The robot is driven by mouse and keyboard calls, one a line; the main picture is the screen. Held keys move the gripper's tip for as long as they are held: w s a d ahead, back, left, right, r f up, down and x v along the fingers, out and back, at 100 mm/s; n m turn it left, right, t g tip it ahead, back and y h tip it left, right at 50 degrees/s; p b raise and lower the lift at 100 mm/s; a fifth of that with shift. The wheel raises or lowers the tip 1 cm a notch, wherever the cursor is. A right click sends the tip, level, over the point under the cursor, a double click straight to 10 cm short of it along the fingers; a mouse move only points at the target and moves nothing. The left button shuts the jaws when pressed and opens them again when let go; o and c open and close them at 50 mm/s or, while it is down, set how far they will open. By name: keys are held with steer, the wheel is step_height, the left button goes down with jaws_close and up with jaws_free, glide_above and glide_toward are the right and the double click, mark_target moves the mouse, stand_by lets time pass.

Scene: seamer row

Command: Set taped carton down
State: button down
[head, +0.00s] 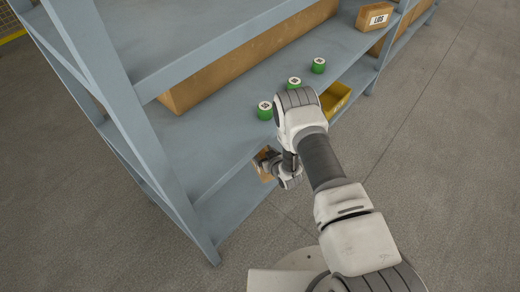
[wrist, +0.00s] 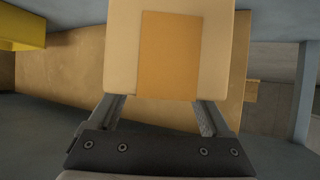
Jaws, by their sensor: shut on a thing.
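The taped carton (wrist: 218,45) fills the upper middle of the wrist view, a pale tan box with a darker orange tape strip down its face. My gripper (wrist: 162,108) is shut on it, one finger at each side. In the head view a small part of the carton (head: 263,166) shows at my gripper (head: 268,160), by the front of the grey shelf rack (head: 170,158). My arm hides part of this area. I cannot tell whether the carton touches a shelf; its top runs out of the wrist view.
Three green cylinders with pale tops stand on a shelf, at left (head: 265,111), middle (head: 294,83) and right (head: 318,65). A yellow bin (head: 335,98) is right of my arm. A long brown box (head: 200,88) lies deeper in. A labelled box (head: 374,16) stands far right.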

steer(key=shift+f+b, duration=2.35)
steer(key=shift+f, duration=0.85)
steer(key=shift+f, duration=0.65)
steer(key=shift+c, duration=0.4)
jaws_free()
steer(key=shift+o, duration=0.4)
steer(key=shift+f, duration=0.15)
steer(key=p+v, duration=0.6)
steer(key=v, duration=1.1)
steer(key=shift+s+p, duration=0.2)
steer(key=shift+p, duration=0.15)
steer(key=shift+d, duration=0.15)
